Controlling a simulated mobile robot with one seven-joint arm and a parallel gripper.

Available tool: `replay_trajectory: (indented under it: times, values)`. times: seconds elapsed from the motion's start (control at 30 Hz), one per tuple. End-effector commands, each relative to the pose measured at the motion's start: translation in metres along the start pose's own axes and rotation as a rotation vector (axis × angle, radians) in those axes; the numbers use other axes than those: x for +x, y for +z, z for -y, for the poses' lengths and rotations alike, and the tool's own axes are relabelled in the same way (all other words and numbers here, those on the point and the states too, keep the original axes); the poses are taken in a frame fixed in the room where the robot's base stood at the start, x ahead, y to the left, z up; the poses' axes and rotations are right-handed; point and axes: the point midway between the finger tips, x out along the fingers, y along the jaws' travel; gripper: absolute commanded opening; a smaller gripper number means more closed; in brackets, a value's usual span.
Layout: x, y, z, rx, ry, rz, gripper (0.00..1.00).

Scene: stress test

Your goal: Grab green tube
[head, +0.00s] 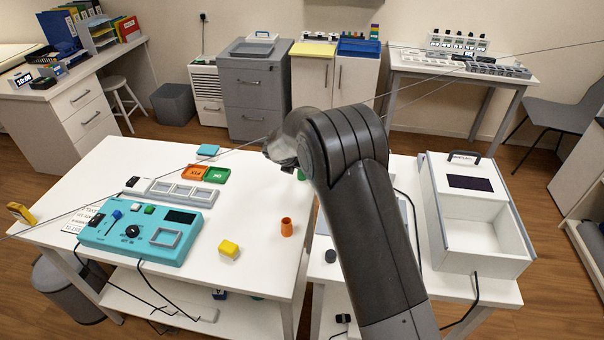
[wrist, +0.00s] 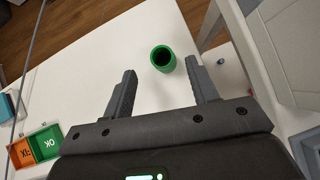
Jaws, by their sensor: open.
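The green tube (wrist: 163,60) stands upright on the white table in the wrist view, its round open top facing the camera. In the head view only a small green piece (head: 301,175) shows beside my arm, and the rest is hidden. My gripper (wrist: 161,66) is open and empty. In the wrist view the tube appears between the fingertips, closer to the right finger, with a gap on the left. I cannot tell how far above the tube the fingertips are.
An orange tube (head: 287,227) and a yellow block (head: 229,249) stand on the white table (head: 200,285) nearby. Orange and green trays (head: 216,175) and a teal control panel (head: 135,232) lie to the left. A white open box (head: 474,232) stands on the right table.

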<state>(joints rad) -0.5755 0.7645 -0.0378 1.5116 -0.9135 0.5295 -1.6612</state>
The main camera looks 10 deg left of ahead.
Motion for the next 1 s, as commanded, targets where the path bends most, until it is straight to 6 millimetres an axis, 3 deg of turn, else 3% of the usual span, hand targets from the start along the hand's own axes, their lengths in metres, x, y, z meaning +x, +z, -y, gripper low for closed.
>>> replay_trajectory:
  times: [0.27, 0.6, 0.9, 1.0]
  values:
    - [0.022, 0.001, 0.002, 0.001, -0.002, 0.000, 0.54]
    - [0.065, 0.001, 0.004, 0.001, -0.001, 0.000, 0.54]
    - [0.069, 0.002, 0.004, 0.001, 0.000, 0.000, 0.54]
    - [0.069, 0.002, 0.004, 0.001, -0.001, 0.000, 0.46]
